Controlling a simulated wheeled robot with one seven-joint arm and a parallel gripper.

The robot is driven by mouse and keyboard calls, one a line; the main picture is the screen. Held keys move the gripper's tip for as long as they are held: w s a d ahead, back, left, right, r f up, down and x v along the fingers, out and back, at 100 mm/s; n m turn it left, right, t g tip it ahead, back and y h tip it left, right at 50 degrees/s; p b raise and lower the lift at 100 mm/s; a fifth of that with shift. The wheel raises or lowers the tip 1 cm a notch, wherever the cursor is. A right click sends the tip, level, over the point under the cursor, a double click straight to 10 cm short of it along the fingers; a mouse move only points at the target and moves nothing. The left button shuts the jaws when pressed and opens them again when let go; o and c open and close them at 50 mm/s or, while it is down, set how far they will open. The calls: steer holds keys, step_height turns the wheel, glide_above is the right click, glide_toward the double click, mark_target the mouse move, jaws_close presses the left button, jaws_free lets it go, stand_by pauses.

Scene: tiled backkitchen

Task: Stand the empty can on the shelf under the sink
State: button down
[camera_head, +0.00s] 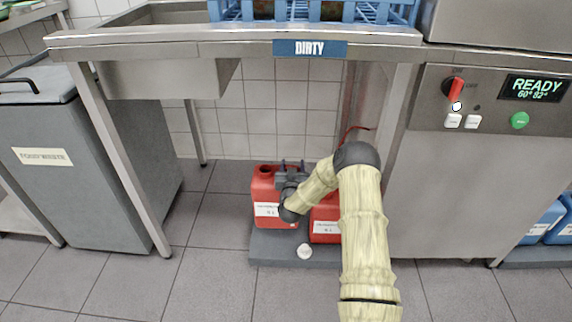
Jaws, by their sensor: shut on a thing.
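A red can (262,188) with a white label and an open dark mouth is at the left end of a low grey platform (270,248) on the floor. My gripper (291,165) is at its upper right side, shut on it; the arm hides the exact grip. The can looks upright; I cannot tell whether its base touches the platform. A second red can (325,228) stands right of it, partly behind my arm. The sink (165,78) is at upper left, under the steel counter, with tiled floor and wall visible below it.
A white round cap (305,251) lies on the platform front. A grey food-waste bin (90,165) stands left, beside a counter leg (118,165). The dishwasher (470,190) is right, with blue cans (545,225) beyond. Floor between bin and platform is clear.

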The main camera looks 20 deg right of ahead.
steer(key=s+a+r+n+y+p, duration=0.1)
steer(key=s+a+y+p, duration=0.1)
steer(key=s+a+p, duration=0.2)
steer(key=s+a+r+n+y+p, duration=0.2)
steer(key=s+a+y+p, duration=0.1)
steer(key=s+p, duration=0.6)
steer(key=s+a, duration=0.1)
steer(key=s, duration=0.2)
steer(key=shift+a+r+n+t+y, duration=0.15)
steer(key=shift+a+n+t+y, duration=0.15)
steer(key=shift+a+t, duration=0.1)
